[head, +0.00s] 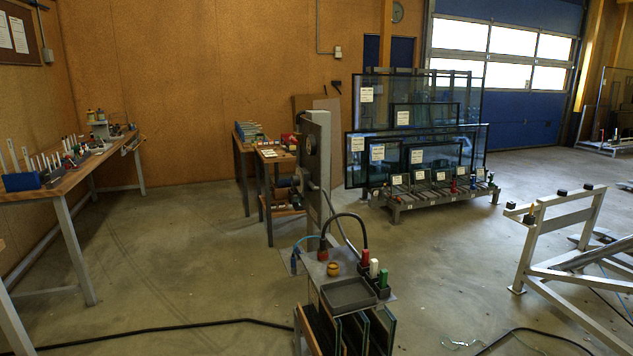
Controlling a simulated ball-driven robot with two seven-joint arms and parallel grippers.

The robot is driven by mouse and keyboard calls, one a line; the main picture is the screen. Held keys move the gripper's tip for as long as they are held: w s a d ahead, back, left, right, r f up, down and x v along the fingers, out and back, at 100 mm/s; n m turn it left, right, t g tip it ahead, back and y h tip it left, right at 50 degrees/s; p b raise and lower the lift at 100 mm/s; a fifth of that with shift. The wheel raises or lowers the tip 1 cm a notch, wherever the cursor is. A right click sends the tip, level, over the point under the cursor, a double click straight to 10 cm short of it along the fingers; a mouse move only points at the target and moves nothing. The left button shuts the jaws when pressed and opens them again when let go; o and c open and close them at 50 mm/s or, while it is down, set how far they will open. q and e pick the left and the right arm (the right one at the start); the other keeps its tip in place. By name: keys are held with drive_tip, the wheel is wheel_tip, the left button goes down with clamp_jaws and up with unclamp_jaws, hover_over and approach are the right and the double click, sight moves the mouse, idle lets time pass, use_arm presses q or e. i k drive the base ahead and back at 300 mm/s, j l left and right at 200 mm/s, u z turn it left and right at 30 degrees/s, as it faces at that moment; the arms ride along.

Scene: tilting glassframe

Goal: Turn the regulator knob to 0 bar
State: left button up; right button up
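A grey upright post (319,160) stands near the middle of the head view. A round gauge-like part (308,145) sits on its left side and shows nearly edge-on. Below it, a small part that may be the regulator knob (298,182) sticks out to the left. It is too small and too side-on to read a setting or pressure. Neither of my grippers is in view.
In front of the post stands a small stand with a dark tray (348,294), a black hose (364,229) and colored-handled tools (365,258). A workbench (75,177) is at left, a glass rack (425,197) behind, a metal frame (560,232) at right. A cable (170,326) crosses the floor.

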sight(295, 179)
drive_tip(key=i+j+z, duration=0.1)
drive_tip(key=z, duration=0.25)
drive_tip(key=i+j+z, duration=0.15)
drive_tip(key=z, duration=0.2)
drive_tip(key=i+j+z, duration=0.2)
drive_tip(key=z, duration=0.15)
